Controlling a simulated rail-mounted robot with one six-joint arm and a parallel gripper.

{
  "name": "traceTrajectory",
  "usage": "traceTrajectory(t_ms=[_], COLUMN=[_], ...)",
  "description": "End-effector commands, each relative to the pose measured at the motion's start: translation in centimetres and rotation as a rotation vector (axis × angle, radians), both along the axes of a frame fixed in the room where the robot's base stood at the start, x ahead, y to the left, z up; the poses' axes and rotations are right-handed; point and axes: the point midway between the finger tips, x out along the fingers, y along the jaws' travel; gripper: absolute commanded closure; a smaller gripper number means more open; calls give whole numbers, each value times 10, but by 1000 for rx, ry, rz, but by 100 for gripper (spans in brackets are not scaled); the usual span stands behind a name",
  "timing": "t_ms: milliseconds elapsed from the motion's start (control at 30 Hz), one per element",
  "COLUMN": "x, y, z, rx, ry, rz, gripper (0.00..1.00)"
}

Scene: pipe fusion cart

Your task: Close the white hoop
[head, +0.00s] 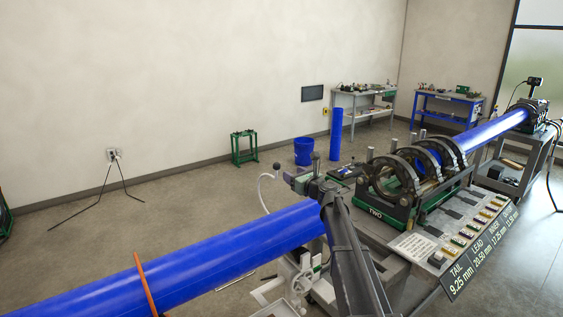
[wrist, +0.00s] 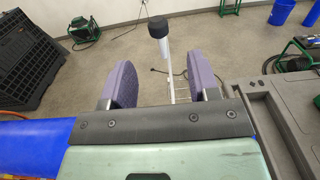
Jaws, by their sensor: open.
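The white hoop (head: 264,190) shows in the head view as a curved white bar rising beside the end of the near blue pipe (head: 200,256). A dark knob sits close above its upper end. The hoop's lower part is partly hidden by the pipe.
The pipe fusion machine (head: 405,175) with black ring clamps stands to the right, with a labelled tray (head: 455,238) in front. A blue bucket (head: 303,151) and green stand (head: 244,147) are on the floor behind. The floor left of the pipe is mostly open.

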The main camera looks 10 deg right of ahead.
Motion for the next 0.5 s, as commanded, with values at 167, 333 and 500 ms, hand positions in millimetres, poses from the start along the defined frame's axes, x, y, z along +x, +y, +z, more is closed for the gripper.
traceTrajectory(t_ms=[167,333,500], x=[2,20,56], y=[1,10,26], z=[0,0,0], rx=[16,14,12], ry=[9,9,8], rz=[2,5,5], gripper=[45,45,45])
